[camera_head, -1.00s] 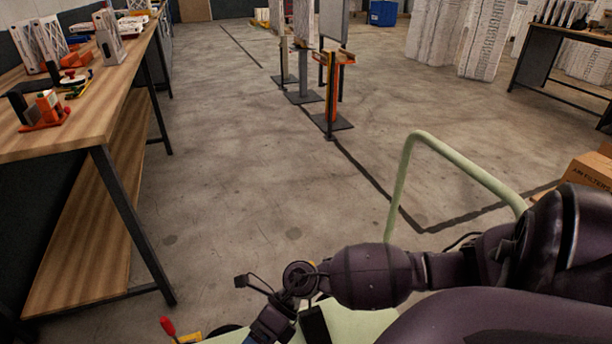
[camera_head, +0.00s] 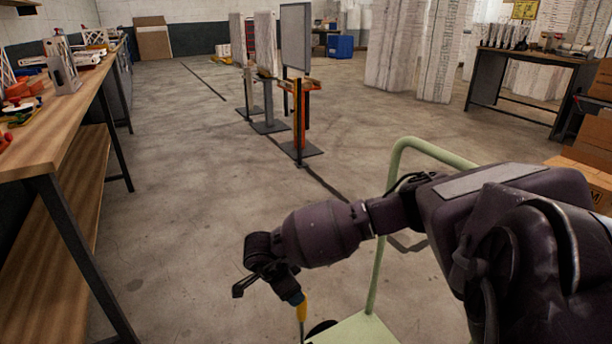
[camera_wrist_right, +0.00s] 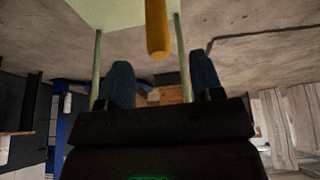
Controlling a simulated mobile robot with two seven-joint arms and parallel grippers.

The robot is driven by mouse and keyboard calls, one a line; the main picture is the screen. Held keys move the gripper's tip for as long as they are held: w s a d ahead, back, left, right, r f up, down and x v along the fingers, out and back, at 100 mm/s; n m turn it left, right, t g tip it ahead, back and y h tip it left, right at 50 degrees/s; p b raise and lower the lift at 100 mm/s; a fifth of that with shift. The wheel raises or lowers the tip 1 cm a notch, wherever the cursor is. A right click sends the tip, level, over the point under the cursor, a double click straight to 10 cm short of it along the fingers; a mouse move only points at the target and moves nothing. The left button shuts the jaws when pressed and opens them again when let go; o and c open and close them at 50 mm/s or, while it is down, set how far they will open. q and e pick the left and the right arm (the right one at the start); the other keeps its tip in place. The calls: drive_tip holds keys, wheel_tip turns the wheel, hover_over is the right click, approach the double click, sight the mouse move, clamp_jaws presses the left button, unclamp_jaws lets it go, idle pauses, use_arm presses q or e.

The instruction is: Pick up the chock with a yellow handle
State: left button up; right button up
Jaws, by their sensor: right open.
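A yellow handle (camera_head: 298,303) shows in the head view at the lower middle, just under my right gripper (camera_head: 284,284). The wrist view shows the yellow handle (camera_wrist_right: 157,28) coming down from the top edge, its rounded end toward my right gripper (camera_wrist_right: 161,74). The two dark fingers are spread wide, one to each side of the handle's line, with empty space between them. The handle's end appears just beyond the fingertips, with no visible contact. The chock body below the handle is hidden or out of frame. My left gripper is not in view.
A pale green cart (camera_head: 355,330) with a tall rail (camera_head: 385,215) stands beside and below my right arm. A wooden workbench (camera_head: 75,135) runs along the left. Cardboard boxes (camera_head: 590,180) stack at the right. The concrete floor ahead is mostly clear, with several stands (camera_head: 298,148) farther off.

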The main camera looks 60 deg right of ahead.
drive_tip(key=x, duration=0.2)
drive_tip(key=b+x, duration=0.1)
drive_tip(key=x, duration=0.1)
drive_tip(key=s+x, duration=0.1)
drive_tip(key=x, duration=0.1)
drive_tip(key=shift+d+b, duration=0.3)
drive_tip(key=shift+b, duration=0.05)
drive_tip(key=shift+d+f, duration=0.25)
drive_tip(key=shift+f, duration=0.35)
drive_tip(key=shift+r, duration=0.1)
drive_tip(key=c, duration=1.1)
